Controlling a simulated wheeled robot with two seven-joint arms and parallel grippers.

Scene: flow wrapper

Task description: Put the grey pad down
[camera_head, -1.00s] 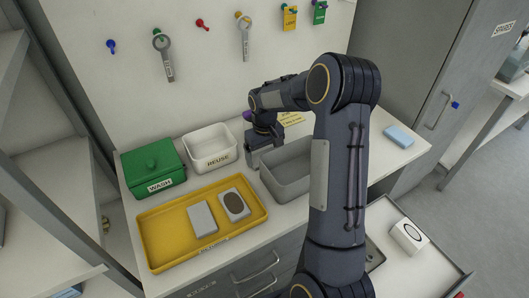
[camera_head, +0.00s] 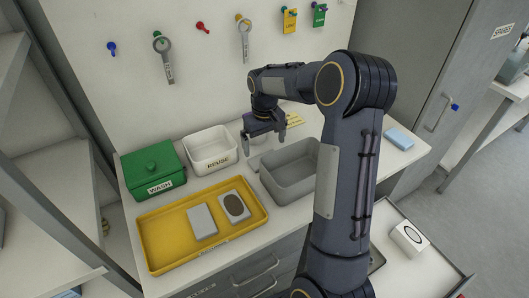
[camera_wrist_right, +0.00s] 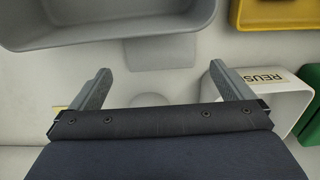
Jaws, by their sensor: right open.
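My right gripper (camera_head: 265,141) is open above the worktop, behind the grey bin and right of the white REUSE bin. Its two fingers show spread and empty in the right wrist view (camera_wrist_right: 161,88). A pale grey flat shape, which looks like the grey pad (camera_wrist_right: 162,53), lies on the worktop beside the grey bin's wall, beyond the fingertips and apart from them. In the head view the gripper mostly hides this spot. My left gripper is not in view.
The grey bin (camera_head: 268,184) is empty. The white REUSE bin (camera_head: 213,163) and green WASH box (camera_head: 150,185) stand to its left. A yellow tray (camera_head: 160,258) holds a plain pale block (camera_head: 202,221) and one with a dark oval (camera_head: 234,206). A blue block (camera_head: 399,138) lies at right.

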